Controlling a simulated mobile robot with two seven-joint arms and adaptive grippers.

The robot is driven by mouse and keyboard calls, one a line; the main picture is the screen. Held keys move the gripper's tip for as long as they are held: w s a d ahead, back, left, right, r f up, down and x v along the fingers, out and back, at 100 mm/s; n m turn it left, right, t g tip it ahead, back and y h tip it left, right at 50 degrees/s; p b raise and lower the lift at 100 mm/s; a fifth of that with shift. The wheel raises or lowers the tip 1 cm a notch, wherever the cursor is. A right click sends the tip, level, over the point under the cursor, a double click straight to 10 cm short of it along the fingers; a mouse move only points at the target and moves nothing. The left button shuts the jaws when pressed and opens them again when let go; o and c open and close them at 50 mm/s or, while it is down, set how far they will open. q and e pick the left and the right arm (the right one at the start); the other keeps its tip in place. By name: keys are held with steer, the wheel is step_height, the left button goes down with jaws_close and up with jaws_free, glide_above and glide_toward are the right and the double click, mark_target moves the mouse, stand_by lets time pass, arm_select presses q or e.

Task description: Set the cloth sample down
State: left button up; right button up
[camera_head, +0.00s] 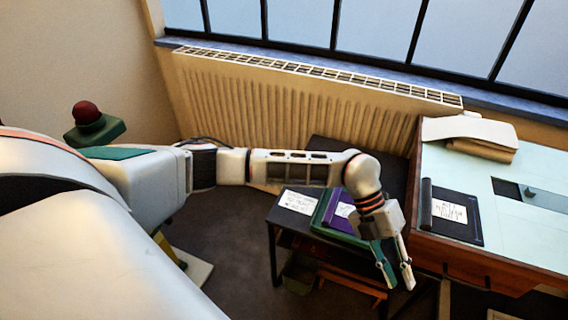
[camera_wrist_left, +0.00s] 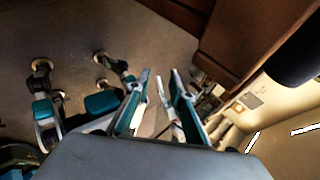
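A black cloth sample (camera_head: 466,231) with a white label lies on the pale top of the wooden table, at its left edge. A purple cloth sample (camera_head: 332,217) with a white label lies over a green one (camera_head: 321,229) on the lower dark side table. I cannot tell which one the task means. My left gripper (camera_head: 396,279) hangs pointing down in front of the gap between the two tables. Its fingers are apart, and I see no cloth between them; they also show in the left wrist view (camera_wrist_left: 160,76). My right gripper is out of view.
The pale-topped wooden table (camera_head: 512,255) stands at right, with a folded beige cloth (camera_head: 470,132) at its back. The dark side table (camera_head: 277,218) also carries a white sheet (camera_head: 298,201). A radiator (camera_head: 290,105) runs behind. Open floor (camera_head: 215,250) lies left of the side table.

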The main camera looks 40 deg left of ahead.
arm_select(q)
steer(key=s+d+r+n+t+h, duration=0.5)
steer(key=s+d+r+n+h, duration=0.15)
steer(key=d+r+h, duration=0.4)
steer(key=w+a+f+n+t+y, duration=0.2)
steer(key=a+f+n+t+y, duration=0.4)
steer(key=a+n, duration=0.35)
steer(key=w+a+f+n+t+y, duration=0.1)
steer(key=a+f+n+t+y, duration=0.35)
steer(key=a+n+t, duration=0.4)
steer(key=s+a+f+n+g+y, duration=0.5)
steer(key=s+a+f+n+y, duration=0.1)
steer(key=s+a+f, duration=0.6)
steer(key=shift+s+a+g, duration=0.35)
steer(key=shift+s, duration=0.2)
steer(key=shift+f+n, duration=0.1)
steer(key=shift+n, duration=0.15)
